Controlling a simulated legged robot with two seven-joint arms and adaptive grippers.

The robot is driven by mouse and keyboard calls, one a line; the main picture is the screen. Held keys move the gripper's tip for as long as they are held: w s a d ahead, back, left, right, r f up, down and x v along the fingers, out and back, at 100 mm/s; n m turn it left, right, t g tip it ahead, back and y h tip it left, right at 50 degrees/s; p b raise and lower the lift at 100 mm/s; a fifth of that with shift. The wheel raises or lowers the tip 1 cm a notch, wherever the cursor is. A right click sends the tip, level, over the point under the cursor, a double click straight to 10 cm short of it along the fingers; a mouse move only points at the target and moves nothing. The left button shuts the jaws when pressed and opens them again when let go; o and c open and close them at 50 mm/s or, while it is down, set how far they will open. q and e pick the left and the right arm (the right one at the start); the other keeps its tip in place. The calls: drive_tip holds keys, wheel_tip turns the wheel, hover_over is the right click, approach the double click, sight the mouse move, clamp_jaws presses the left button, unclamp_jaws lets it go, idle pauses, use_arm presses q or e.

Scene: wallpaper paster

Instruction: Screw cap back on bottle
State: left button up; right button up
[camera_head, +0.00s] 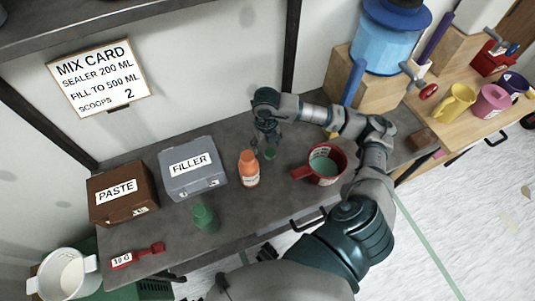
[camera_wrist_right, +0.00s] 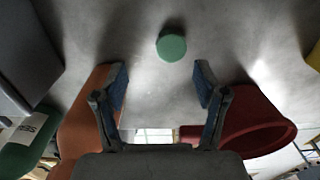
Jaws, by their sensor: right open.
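A small round green cap (camera_head: 270,153) lies flat on the grey bench; it also shows in the right wrist view (camera_wrist_right: 171,46). My right gripper (camera_head: 266,137) is open and empty just behind the cap, its fingers pointing down. In the right wrist view the cap lies beyond the gap between the fingertips (camera_wrist_right: 161,85), apart from them. A green bottle (camera_head: 205,217) stands at the bench front; its mouth is too small to make out. An orange bottle (camera_head: 249,168) stands left of the cap. Dark parts at the bottom may be my left gripper, but its jaws are unclear.
A red mug-like container (camera_head: 301,172) with green contents stands right of the cap. A grey FILLER box (camera_head: 187,160) and a brown PASTE box (camera_head: 106,196) stand at the left. A red scoop (camera_head: 150,250) lies near the front edge.

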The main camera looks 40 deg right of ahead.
sight(269, 152)
drive_tip(key=shift+d+f, duration=0.1)
drive_tip(key=shift+f, duration=0.15)
drive_tip(key=shift+d+f, duration=0.35)
drive_tip(key=shift+d, duration=0.55)
drive_tip(key=f, duration=0.2)
drive_tip(key=a+f, duration=0.1)
drive_tip(key=f, duration=0.1)
drive_tip(key=shift+s+f, duration=0.1)
drive_tip(key=shift+f, duration=0.2)
drive_tip(key=shift+d+f, duration=0.1)
drive_tip(key=shift+d, duration=0.4)
drive_tip(key=c, duration=0.8)
drive_tip(key=shift+a, duration=0.4)
drive_tip(key=shift+c, duration=0.2)
drive_tip(key=shift+r, duration=0.25)
drive_tip(key=r, duration=0.8)
drive_tip(key=shift+d+r+p, duration=0.25)
drive_tip(key=shift+d+p, duration=0.05)
drive_tip(key=shift+p, duration=0.05)
use_arm(q)
drive_tip(key=shift+s+d+f, duration=0.2)
drive_tip(key=shift+d+f, duration=0.15)
drive_tip(key=shift+f, duration=0.35)
use_arm(e)
drive_tip(key=shift+a+r, duration=0.25)
drive_tip(key=shift+r, duration=0.3)
